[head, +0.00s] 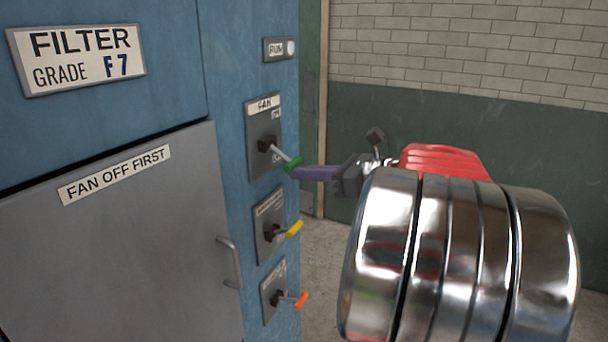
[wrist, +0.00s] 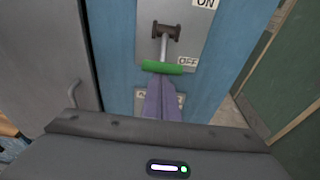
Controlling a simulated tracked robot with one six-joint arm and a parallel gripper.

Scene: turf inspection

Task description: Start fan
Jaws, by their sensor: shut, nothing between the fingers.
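The fan switch (head: 266,140) is a grey plate labelled FAN on the blue cabinet, with a lever that ends in a green handle (head: 293,164). The lever points down and outward. In the wrist view the green handle (wrist: 162,67) is beside the OFF mark (wrist: 188,62), with the ON mark (wrist: 206,3) above. My gripper (head: 300,172) has purple fingers, shut with nothing between them. The fingertips (wrist: 162,80) are right at the underside of the green handle; I cannot tell whether they touch it.
Below are a yellow-handled lever (head: 294,229) and an orange-handled lever (head: 301,300). A RUN lamp (head: 290,48) is above, looking pale. A grey door (head: 110,240) marked FAN OFF FIRST, with a handle (head: 229,262), is at left. Open floor (head: 325,255) lies right of the cabinet.

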